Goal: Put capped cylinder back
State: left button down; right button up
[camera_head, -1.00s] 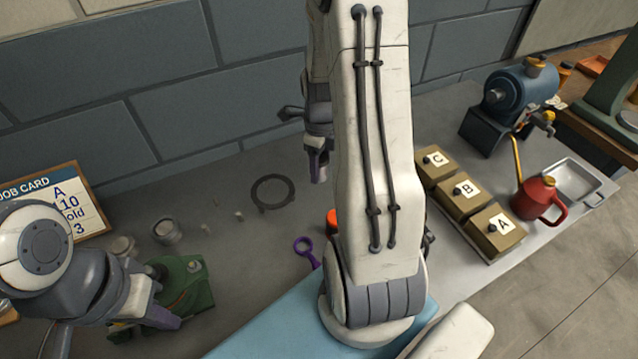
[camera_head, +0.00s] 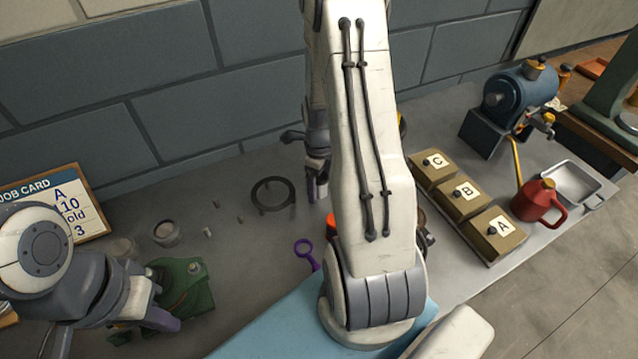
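No capped cylinder shows clearly. An orange-topped object (camera_head: 331,222) shows at the left edge of my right arm, which hides most of it; I cannot tell whether it is the cylinder. My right gripper (camera_head: 317,188) points down just right of a dark ring (camera_head: 272,208) on the bench. Its fingers are seen nearly edge-on, so I cannot tell whether it is open or what it holds. My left gripper (camera_head: 158,322) is low at the left, beside a green casing part (camera_head: 186,284). Its opening is hidden.
Boxes C (camera_head: 432,163), B (camera_head: 463,196) and A (camera_head: 494,232) stand right of my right arm. Beyond are a red oil can (camera_head: 538,202), a metal tray (camera_head: 590,178) and a blue motor (camera_head: 520,92). A metal cup (camera_head: 166,233), purple ring tool (camera_head: 304,250) and job card (camera_head: 70,205) are left.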

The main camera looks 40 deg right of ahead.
jog(key=shift+r, duration=0.1)
notch_tip(320, 180, up, 12)
jog(key=shift+r+b, duration=0.1)
jog(key=shift+b, duration=0.25)
jog(key=s+a+r+n, duration=0.1)
jog(key=a+r+n, duration=0.1)
jog(key=a+n, duration=0.65)
jog(key=s+a+r+n, duration=0.1)
jog(key=a+r+n, duration=0.1)
jog(key=a+n, duration=0.6)
jog(key=s+a+r+n+y, duration=0.1)
jog(key=s+a+n, duration=1.3)
jog(key=n, duration=0.8)
jog(key=shift+s+a+r, duration=0.2)
jog(key=shift+a+r, duration=0.05)
jog(key=shift+r, duration=0.15)
